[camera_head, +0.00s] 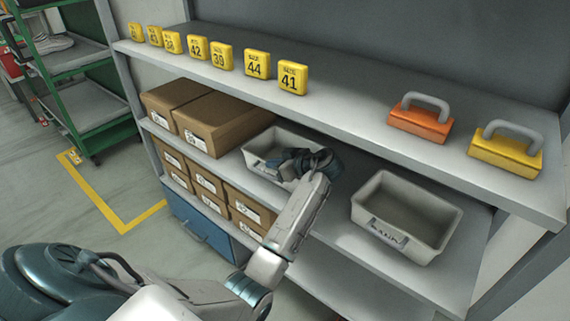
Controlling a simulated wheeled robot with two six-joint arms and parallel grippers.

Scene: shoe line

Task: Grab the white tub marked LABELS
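Two white tubs stand on the middle shelf. I cannot tell which tub is marked LABELS. The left gripper's fingers overlap the left tub's opening and blur together, so I cannot tell if they are open or touch it. My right gripper is not in view.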

